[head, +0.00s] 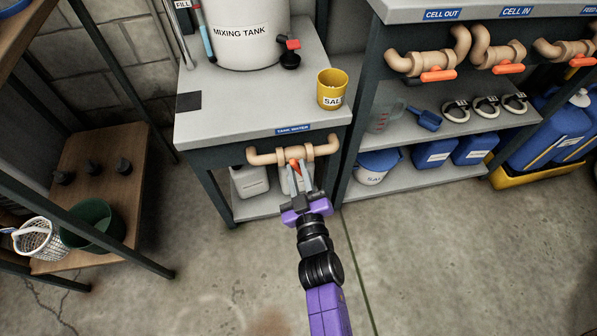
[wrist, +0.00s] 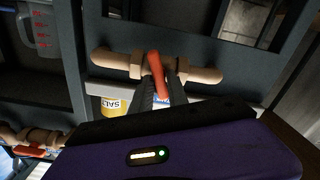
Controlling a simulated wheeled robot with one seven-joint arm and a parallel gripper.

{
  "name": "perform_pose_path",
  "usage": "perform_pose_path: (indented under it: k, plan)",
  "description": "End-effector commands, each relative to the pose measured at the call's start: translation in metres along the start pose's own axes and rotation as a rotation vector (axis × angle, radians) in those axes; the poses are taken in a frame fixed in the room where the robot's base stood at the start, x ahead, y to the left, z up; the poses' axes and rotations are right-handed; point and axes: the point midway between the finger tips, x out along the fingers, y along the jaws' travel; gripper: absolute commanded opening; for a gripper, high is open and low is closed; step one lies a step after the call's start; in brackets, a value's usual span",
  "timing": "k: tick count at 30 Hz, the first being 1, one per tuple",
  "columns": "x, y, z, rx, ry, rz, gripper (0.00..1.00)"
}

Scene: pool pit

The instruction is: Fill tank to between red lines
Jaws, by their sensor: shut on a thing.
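The white mixing tank (head: 242,45) stands on the grey bench, its label facing out. Only its lower part shows in the head view, and I see no red lines or water level. Under the bench's front edge is the tan tank water pipe (head: 262,156) with an orange valve handle (head: 295,165). The wrist view also shows the pipe (wrist: 205,75) and the handle (wrist: 155,68), which stands slightly tilted across the pipe. My gripper (head: 296,172) is shut on this handle, its fingers on either side in the wrist view (wrist: 160,85).
A yellow salt cup (head: 332,90) stands at the bench's right edge. The bench on the right has more pipes with orange valves (head: 438,75) and a shelf with a jug (head: 384,117) and blue scoop (head: 425,120). A wooden rack (head: 95,165) is left. The floor between is clear.

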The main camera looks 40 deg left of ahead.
Motion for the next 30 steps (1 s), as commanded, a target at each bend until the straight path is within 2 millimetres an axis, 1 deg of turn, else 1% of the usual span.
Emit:
perform_pose_path:
  k: [3,10,25,26,27,28,30]
  plan:
    - [-0.0002,-0.001,0.0007,-0.063,0.001,0.0,0.0]
    - [-0.0002,-0.0015,0.0004,-0.137,0.0,0.0,0.0]
    - [-0.0004,-0.0016,0.0004,-0.156,-0.001,-0.001,0.0]
    - [-0.0004,-0.0016,0.0003,-0.156,-0.001,-0.001,0.26]
    - [-0.0004,-0.0016,0.0004,-0.156,-0.001,-0.001,0.34]
    - [-0.0004,-0.0016,0.0003,-0.156,-0.001,-0.001,0.36]
    - [-0.0003,-0.0016,0.0003,-0.156,-0.001,-0.001,0.36]
